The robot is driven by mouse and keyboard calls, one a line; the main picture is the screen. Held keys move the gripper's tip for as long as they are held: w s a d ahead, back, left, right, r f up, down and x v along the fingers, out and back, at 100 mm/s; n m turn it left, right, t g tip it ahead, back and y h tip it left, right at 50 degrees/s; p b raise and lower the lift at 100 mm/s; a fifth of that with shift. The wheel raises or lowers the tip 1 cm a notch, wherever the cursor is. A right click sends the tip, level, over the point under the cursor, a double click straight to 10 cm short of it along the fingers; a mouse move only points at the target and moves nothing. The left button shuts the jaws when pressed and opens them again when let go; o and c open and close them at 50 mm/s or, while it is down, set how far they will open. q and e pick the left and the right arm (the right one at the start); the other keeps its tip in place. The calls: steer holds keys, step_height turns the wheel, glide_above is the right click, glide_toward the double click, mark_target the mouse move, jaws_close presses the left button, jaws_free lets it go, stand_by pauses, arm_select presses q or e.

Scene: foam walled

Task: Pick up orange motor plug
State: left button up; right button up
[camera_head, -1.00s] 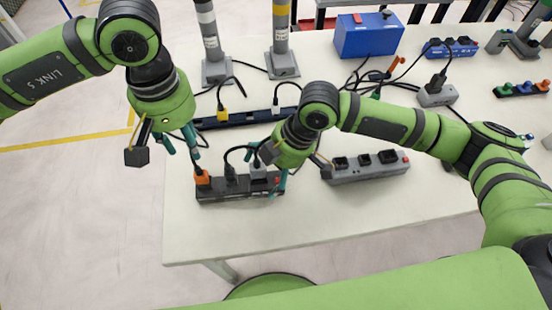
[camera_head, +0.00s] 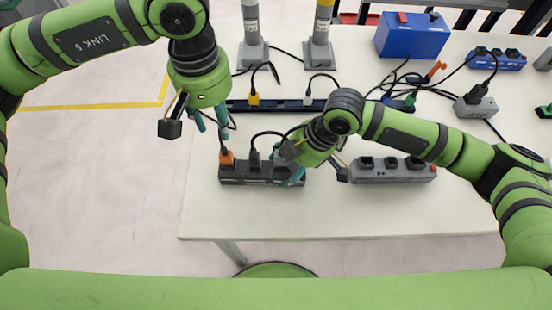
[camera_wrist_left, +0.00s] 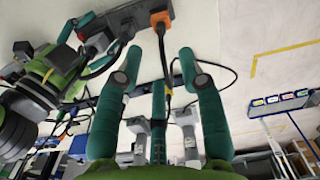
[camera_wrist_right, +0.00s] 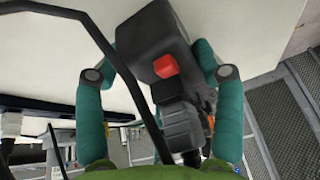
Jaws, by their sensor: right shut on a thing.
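The orange motor plug (camera_head: 227,158) sits in the left end of a dark power strip (camera_head: 232,179), with a cable rising from it. It also shows at the top of the left wrist view (camera_wrist_left: 160,18). My left gripper (camera_head: 212,126) is open and empty, above and behind the plug and apart from it. In the left wrist view its fingers (camera_wrist_left: 160,54) stand spread, with the plug beyond the gap. My right gripper (camera_head: 295,176) is shut on the right end of the strip. In the right wrist view its fingers (camera_wrist_right: 150,62) flank the strip's end beside a red switch (camera_wrist_right: 165,66).
A black plug (camera_head: 254,160) sits beside the orange one. A grey power strip (camera_head: 395,172) lies to the right of my right gripper. A long dark strip with a yellow plug (camera_head: 253,99) lies behind. A blue box (camera_head: 412,37) stands at the back. The table's front is clear.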

mark_target(223, 149)
arm_select(q)
steer(key=f+n, duration=0.1)
steer(key=n, duration=1.1)
steer(key=f+n, duration=0.1)
steer(key=n, duration=0.5)
steer(key=shift+w+f, duration=0.3)
steer(key=f, duration=0.5)
steer(key=shift+s+a+f, duration=0.15)
steer(key=shift+s+f, duration=0.15)
steer(key=shift+s, duration=0.05)
jaws_close()
